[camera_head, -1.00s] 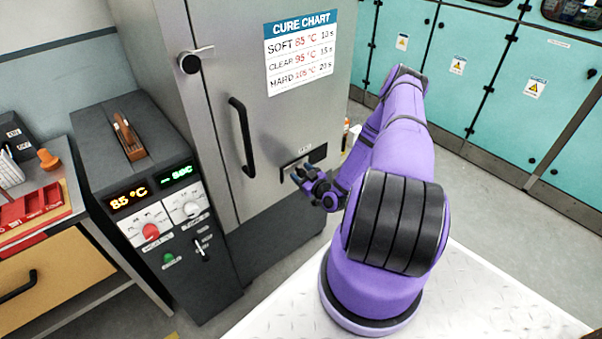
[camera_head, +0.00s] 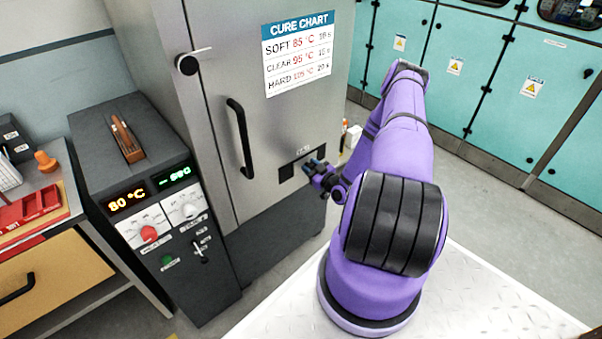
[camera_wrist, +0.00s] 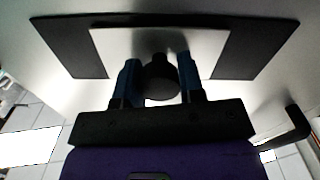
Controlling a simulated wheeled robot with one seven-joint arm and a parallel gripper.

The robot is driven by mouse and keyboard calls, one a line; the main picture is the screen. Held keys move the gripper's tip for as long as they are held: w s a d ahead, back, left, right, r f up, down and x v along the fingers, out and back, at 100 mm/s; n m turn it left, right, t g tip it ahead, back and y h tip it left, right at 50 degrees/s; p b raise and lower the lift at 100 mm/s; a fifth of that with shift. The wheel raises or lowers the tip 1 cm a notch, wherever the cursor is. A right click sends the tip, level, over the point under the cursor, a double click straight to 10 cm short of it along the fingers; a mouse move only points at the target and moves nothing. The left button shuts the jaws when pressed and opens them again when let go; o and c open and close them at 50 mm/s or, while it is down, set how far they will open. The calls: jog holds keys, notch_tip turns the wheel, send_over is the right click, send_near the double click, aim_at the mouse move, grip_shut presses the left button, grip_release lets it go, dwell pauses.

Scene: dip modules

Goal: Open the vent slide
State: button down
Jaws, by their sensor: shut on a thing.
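The vent slide is a pale metal plate (camera_wrist: 106,48) in a dark slot (camera_wrist: 62,42) low on the oven door (camera_head: 215,110). In the wrist view, dark opening shows on both sides of the plate. A round black knob (camera_wrist: 160,82) stands out from the plate. My gripper (camera_wrist: 158,72) has its blue fingers on both sides of the knob and is shut on it. In the head view, my gripper (camera_head: 312,166) is at the right part of the slot, with a dark opening (camera_head: 287,172) to its left. My gripper hides part of the plate there.
A black door handle (camera_head: 240,138) is left of the slot, with a latch (camera_head: 188,64) above. A control cabinet (camera_head: 155,195) stands at left, its display reading 80 °C (camera_head: 127,200). A cure chart (camera_head: 297,52) is on the door. Teal lockers (camera_head: 500,90) line the back; floor is clear before them.

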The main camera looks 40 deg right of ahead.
aim_at(315, 157)
jog(key=d, duration=0.4)
jog(key=shift+s+d, duration=0.2)
jog(key=shift+d, duration=0.2)
jog(key=c, duration=0.7)
grip_release()
jog(key=shift+d, duration=0.1)
jog(key=shift+c, duration=0.2)
jog(key=shift+s, duration=0.1)
jog(key=s, duration=1)
jog(key=shift+s+a, duration=0.3)
jog(key=shift+a, duration=0.15)
